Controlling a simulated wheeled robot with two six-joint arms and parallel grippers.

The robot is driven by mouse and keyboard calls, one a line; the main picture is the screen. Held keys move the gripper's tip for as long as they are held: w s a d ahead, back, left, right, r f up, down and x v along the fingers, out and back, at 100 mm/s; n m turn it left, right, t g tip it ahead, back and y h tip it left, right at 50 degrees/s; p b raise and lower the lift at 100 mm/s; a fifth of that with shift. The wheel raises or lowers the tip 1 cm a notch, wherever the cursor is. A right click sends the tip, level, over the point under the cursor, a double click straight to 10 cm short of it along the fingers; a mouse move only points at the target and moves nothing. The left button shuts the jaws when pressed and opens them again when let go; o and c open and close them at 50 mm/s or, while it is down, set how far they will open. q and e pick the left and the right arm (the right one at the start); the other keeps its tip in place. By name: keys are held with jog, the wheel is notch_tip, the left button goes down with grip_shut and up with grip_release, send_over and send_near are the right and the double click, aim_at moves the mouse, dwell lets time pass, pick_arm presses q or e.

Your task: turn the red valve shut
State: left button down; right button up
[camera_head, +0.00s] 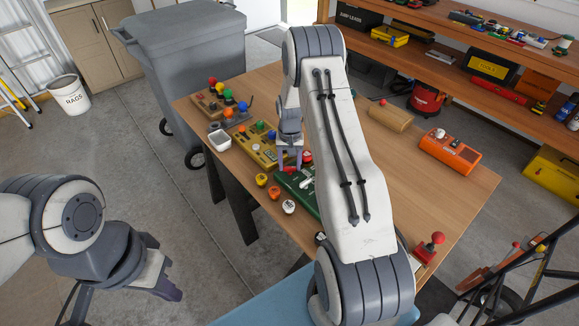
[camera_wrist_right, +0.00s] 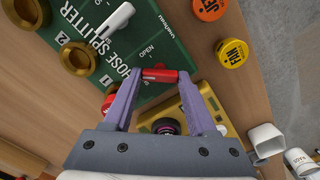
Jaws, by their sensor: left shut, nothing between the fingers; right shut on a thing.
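The red valve handle (camera_wrist_right: 160,75) sits on the green hose splitter board (camera_wrist_right: 130,50), beside the printed word OPEN. My right gripper (camera_wrist_right: 159,80) is shut on this handle, one purple fingertip at each end. In the head view my right gripper (camera_head: 289,152) reaches down at the upper end of the green board (camera_head: 297,186), and my own forearm hides much of the board. My left gripper (camera_head: 168,283) is shut and empty, away from the table at the lower left.
Yellow panel (camera_head: 262,153), white bin (camera_head: 219,140) and several round caps (camera_head: 274,192) lie near the right gripper. An orange box (camera_head: 449,152) and a red-knobbed item (camera_head: 429,247) stand at right. The table (camera_head: 440,195) has bare wood between them.

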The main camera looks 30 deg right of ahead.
aim_at(289, 167)
jog(key=n+b, duration=0.1)
jog(key=n, duration=0.3)
jog(key=shift+n, duration=0.3)
jog(key=shift+n+b, duration=0.35)
jog(key=shift+n, duration=1.45)
jog(key=o, duration=1.4)
jog(key=shift+c, duration=0.2)
jog(key=shift+r, duration=0.15)
notch_tip(289, 167, up, 10)
jog(key=b, duration=0.2)
jog(key=shift+r, duration=0.15)
